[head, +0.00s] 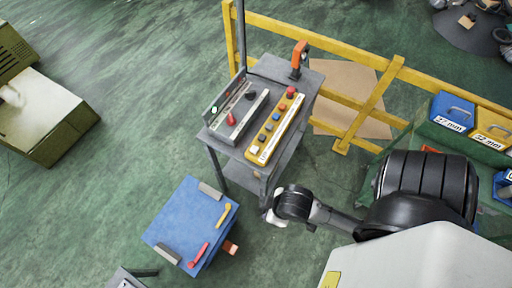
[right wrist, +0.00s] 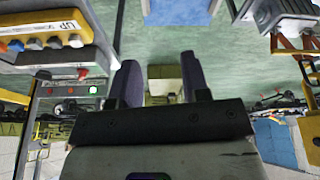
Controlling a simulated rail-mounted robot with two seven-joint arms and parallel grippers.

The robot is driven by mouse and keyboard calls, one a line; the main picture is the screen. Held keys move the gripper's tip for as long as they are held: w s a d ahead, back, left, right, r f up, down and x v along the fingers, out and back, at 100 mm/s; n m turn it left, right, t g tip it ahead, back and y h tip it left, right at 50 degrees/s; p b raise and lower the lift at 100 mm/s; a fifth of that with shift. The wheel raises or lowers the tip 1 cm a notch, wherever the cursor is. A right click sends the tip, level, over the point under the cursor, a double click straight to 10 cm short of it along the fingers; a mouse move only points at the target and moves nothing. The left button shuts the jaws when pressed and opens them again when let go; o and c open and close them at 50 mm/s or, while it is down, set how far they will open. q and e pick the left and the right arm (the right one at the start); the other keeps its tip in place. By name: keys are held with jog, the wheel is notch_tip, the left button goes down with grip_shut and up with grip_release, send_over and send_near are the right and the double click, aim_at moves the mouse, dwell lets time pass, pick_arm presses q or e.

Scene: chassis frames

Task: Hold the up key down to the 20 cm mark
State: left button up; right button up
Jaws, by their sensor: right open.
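A yellow control pendant (head: 275,130) with a row of coloured buttons lies on a grey table (head: 258,70). In the right wrist view the pendant (right wrist: 30,20) is at the upper left, with a large "UP" label on its end near several buttons. Which button is the up key I cannot tell for certain. My right gripper (head: 275,217) is below the table's near right corner, apart from the pendant. In the right wrist view its two fingers (right wrist: 162,80) are apart with nothing between them. My left gripper is not in view. No 20 cm mark is readable.
A grey box (head: 240,112) with a red lever sits left of the pendant. An orange clamp-like tool (head: 299,58) stands at the table's back. A blue platform (head: 178,222) stands front left. Yellow railing (head: 365,110) runs behind; blue and yellow bins (head: 452,112) are right.

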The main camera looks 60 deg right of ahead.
jog(key=shift+d, duration=0.15)
jog(key=shift+w, duration=0.3)
jog(key=shift+c, duration=1.4)
jog(key=w+d+r+t, duration=0.1)
jog(key=w, duration=0.2)
jog(key=w+d+r+t+b, duration=0.1)
jog(key=w, duration=0.2)
jog(key=w+d+r+n+t+h+b, duration=0.1)
jog(key=w+d, duration=0.1)
jog(key=w, duration=0.1)
jog(key=shift+w+r, duration=0.25)
jog(key=shift+r, duration=0.05)
grip_shut()
jog(key=w+d+n+g+h+b, duration=0.1)
jog(key=w+d+n+h+b, duration=0.1)
jog(key=w+d, duration=0.6)
jog(key=w+d+n+g+h+b, duration=0.1)
jog(key=w+d+b, duration=0.1)
jog(key=w+d, duration=0.65)
jog(key=s+d+f+n+g+y, duration=0.3)
jog(key=f+n, duration=0.5)
jog(key=n, duration=0.3)
jog(key=s+d+g, duration=0.1)
jog(key=s+d, duration=0.1)
jog(key=s, duration=0.1)
jog(key=shift+s+f+n+g+y+p, duration=0.15)
jog(key=shift+s+n+g+y+p, duration=0.15)
jog(key=shift+n+y+p, duration=0.1)
